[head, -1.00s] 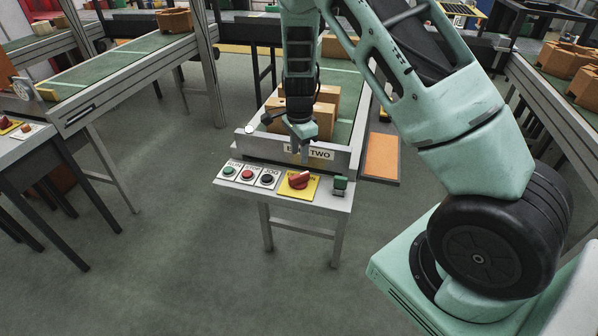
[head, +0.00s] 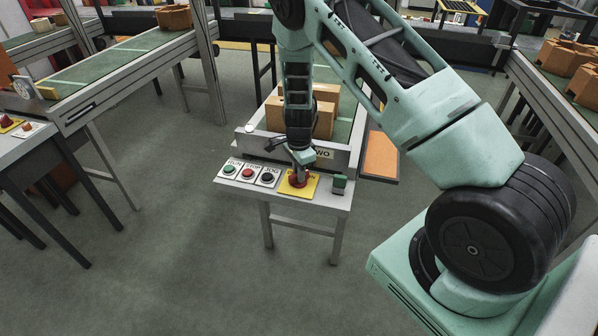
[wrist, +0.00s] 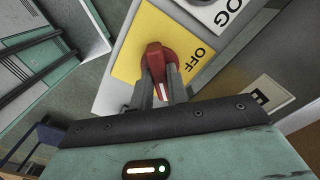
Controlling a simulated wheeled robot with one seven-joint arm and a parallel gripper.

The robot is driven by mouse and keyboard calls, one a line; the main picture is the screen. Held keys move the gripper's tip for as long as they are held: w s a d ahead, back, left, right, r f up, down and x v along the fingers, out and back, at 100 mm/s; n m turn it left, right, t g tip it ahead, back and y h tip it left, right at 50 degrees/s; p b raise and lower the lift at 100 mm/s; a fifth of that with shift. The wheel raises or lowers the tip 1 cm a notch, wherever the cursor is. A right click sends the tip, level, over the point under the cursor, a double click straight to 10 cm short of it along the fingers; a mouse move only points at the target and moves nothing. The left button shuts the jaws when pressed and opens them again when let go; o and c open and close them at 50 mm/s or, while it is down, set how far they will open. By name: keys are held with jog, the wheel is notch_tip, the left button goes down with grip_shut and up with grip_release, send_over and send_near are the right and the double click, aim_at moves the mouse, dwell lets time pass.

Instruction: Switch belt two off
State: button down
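The red rotary switch (head: 297,181) sits on a yellow plate (head: 312,189) on the panel below the sign ending in "TWO" (head: 323,154). In the wrist view the switch's red handle (wrist: 153,54) carries a white mark that points down the picture toward my gripper. The word OFF is printed on the plate to the right of the knob. My gripper (head: 299,172) is down at the switch. In the wrist view its fingers (wrist: 160,88) lie on either side of the handle, which fills the gap between them. In the head view the gripper partly hides the knob.
Left of the switch are green (head: 229,169), red (head: 248,173) and black (head: 267,177) buttons. A small green item (head: 339,183) stands at its right. Cartons (head: 323,110) sit on the belt behind the panel. Open floor lies in front and left.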

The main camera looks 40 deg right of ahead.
jog(key=shift+n, duration=0.3)
jog(key=n+b, duration=0.1)
jog(key=n, duration=0.2)
jog(key=shift+f+b, duration=0.1)
jog(key=shift+b, duration=0.3)
jog(key=n+b, duration=0.2)
jog(key=n, duration=0.4)
jog(key=n+b, duration=0.1)
jog(key=n, duration=0.3)
jog(key=shift+n, duration=2.1)
jog(key=c, duration=1.4)
grip_release()
jog(key=shift+b, duration=0.3)
jog(key=shift+o, duration=0.2)
jog(key=shift+r, duration=0.2)
